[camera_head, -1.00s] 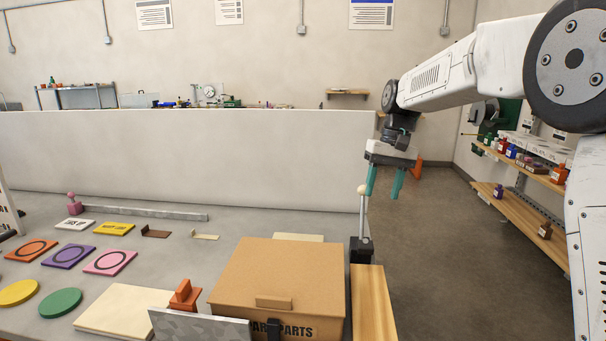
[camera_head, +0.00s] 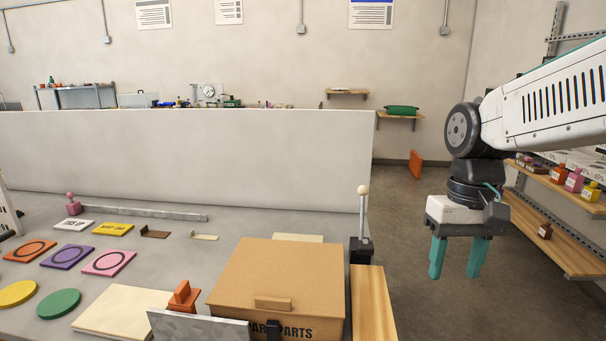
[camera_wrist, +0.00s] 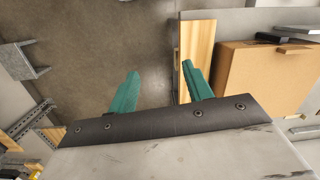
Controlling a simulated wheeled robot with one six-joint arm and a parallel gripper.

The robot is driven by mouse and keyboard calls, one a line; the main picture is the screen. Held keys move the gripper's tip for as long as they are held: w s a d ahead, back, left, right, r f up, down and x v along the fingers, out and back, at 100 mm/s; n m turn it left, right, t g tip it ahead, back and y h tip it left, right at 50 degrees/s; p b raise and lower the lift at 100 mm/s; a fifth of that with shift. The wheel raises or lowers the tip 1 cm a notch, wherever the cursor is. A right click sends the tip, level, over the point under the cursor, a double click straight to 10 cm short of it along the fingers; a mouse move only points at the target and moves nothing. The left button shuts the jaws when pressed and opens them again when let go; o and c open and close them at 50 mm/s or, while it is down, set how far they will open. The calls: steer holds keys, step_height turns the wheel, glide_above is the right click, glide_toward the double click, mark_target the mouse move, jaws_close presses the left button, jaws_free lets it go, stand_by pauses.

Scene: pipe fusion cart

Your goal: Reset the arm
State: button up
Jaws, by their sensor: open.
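My gripper (camera_head: 456,258) is open and empty in the head view. It hangs fingers down over the floor, to the right of the work table and apart from it. In the wrist view my gripper's teal fingers (camera_wrist: 158,82) stand well apart with nothing between them. The grey floor (camera_wrist: 120,50) shows beyond them, and the wooden board (camera_wrist: 196,45) at the table's edge lies near the right finger in the picture.
A brown parts box (camera_head: 278,275) stands on the table's right part, next to an upright lever (camera_head: 363,215). A shelf unit (camera_head: 555,235) with bottles stands at the right. Coloured plates lie at the table's left. The floor between table and shelves is clear.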

steer(key=s+d+f+t, duration=0.1)
steer(key=s+d+t, duration=0.1)
steer(key=s, duration=1.2)
steer(key=shift+s+d+f+t, duration=0.2)
steer(key=shift+s+t, duration=0.1)
steer(key=shift+s, duration=0.1)
